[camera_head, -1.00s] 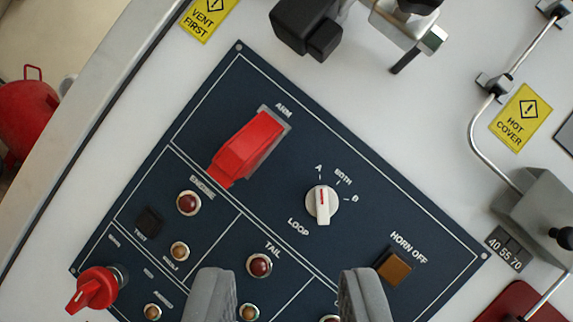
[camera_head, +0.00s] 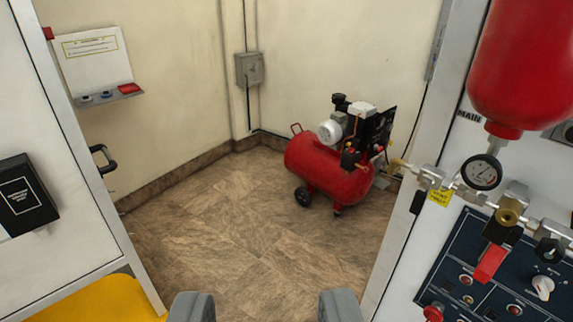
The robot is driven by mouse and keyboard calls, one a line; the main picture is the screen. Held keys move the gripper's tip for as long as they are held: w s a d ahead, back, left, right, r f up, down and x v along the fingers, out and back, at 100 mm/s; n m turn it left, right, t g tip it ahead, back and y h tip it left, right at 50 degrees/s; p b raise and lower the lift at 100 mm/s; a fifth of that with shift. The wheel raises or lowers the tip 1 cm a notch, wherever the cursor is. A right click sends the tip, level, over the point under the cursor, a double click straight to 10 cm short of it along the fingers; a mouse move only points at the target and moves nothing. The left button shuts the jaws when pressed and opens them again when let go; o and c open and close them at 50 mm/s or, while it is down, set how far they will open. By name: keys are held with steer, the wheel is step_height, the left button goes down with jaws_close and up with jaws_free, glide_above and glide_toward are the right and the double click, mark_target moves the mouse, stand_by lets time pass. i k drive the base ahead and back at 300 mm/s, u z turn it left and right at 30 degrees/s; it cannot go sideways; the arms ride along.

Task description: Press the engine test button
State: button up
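The engine test button (camera_head: 447,286) is a small dark square on the navy control panel (camera_head: 535,272), at the lower right. It is too small here to tell whether it is pressed. The red engine lamp (camera_head: 466,280) is just right of it. A red guard (camera_head: 490,263) sits above them, and a red key-like knob (camera_head: 434,312) is below. My gripper (camera_head: 266,307) shows as two grey fingertips at the bottom edge, wide apart with nothing between them. It points at the floor, well left of the panel.
A red compressor (camera_head: 330,170) stands on the brown floor (camera_head: 225,225). A white cabinet (camera_head: 50,150) with a black box (camera_head: 22,195) is at left. A gauge (camera_head: 481,172), pipes and a red cylinder (camera_head: 522,60) overhang the panel. The middle is open.

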mark_target(446, 286)
steer(key=z, duration=0.85)
